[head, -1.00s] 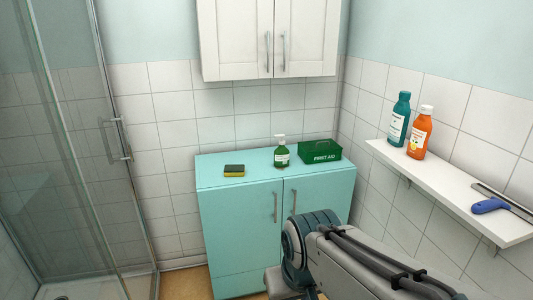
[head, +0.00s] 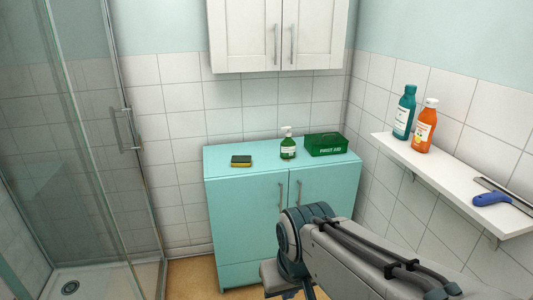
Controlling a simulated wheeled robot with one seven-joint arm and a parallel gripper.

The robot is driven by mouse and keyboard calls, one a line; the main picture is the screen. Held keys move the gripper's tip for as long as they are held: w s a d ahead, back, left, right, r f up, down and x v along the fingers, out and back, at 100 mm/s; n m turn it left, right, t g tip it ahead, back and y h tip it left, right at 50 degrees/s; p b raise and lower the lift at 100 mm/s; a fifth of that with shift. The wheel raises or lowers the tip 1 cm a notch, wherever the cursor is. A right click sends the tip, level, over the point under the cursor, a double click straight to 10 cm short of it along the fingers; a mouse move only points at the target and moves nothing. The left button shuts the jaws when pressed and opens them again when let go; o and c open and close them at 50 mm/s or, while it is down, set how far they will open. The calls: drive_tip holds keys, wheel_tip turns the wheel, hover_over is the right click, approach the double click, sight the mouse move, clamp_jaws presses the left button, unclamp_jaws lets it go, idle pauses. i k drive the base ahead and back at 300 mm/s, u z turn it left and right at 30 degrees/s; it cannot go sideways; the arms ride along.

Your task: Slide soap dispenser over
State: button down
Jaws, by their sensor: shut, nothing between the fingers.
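The soap dispenser (head: 288,149) is a green bottle with a white label and a white pump top. It stands upright on top of the turquoise cabinet (head: 240,178), near the middle. A dark green first aid box (head: 326,145) sits just to its right, with a small gap. A yellow and dark green sponge (head: 241,161) lies on the cabinet top to its left. My arm rises at the lower right, in front of the cabinet's doors. My gripper is not visible in the head view.
A white wall shelf (head: 450,185) at the right holds a teal bottle (head: 404,113), an orange bottle (head: 424,128) and a blue-handled squeegee (head: 492,199). A white wall cabinet (head: 245,38) hangs above. A glass shower enclosure (head: 75,140) stands at the left. The cabinet top between sponge and dispenser is clear.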

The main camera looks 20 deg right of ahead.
sight(288, 145)
drive_tip(key=u, duration=0.45)
drive_tip(key=k, duration=0.55)
drive_tip(key=u, duration=0.45)
drive_tip(key=i, duration=1.45)
drive_tip(key=z, duration=1)
drive_tip(key=i, duration=1.05)
drive_tip(key=z, duration=1.45)
drive_tip(key=i, duration=0.4)
drive_tip(key=z, duration=0.3)
